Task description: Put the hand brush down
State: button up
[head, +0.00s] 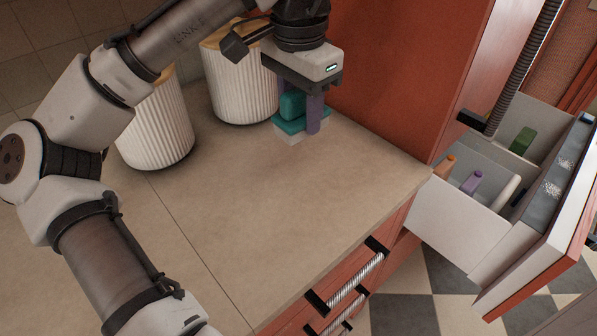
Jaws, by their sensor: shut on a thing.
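The hand brush (291,126) has a teal back and handle and a pale base of bristles. It is at the back of the beige countertop (240,200), close to the red cabinet side. My gripper (300,112) points down with its purple-grey fingers around the brush's teal handle, shut on it. The pale underside is at or very near the counter surface; I cannot tell whether it touches. The fingers hide part of the brush.
Two white ribbed canisters with wooden lids, one (240,85) just left of the brush and one (155,130) further left, stand on the counter. A red cabinet (400,75) rises at right. An open drawer (450,215) with several items juts out at right. The counter's front is clear.

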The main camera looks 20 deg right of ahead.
notch_tip(320, 180, down, 14)
jog(key=shift+w+r, duration=0.1)
jog(key=shift+r, duration=0.05)
dwell(0.4)
jog(key=o, duration=1.1)
jog(key=r, duration=1.2)
jog(key=shift+s+a, duration=0.2)
jog(key=shift+s, duration=0.1)
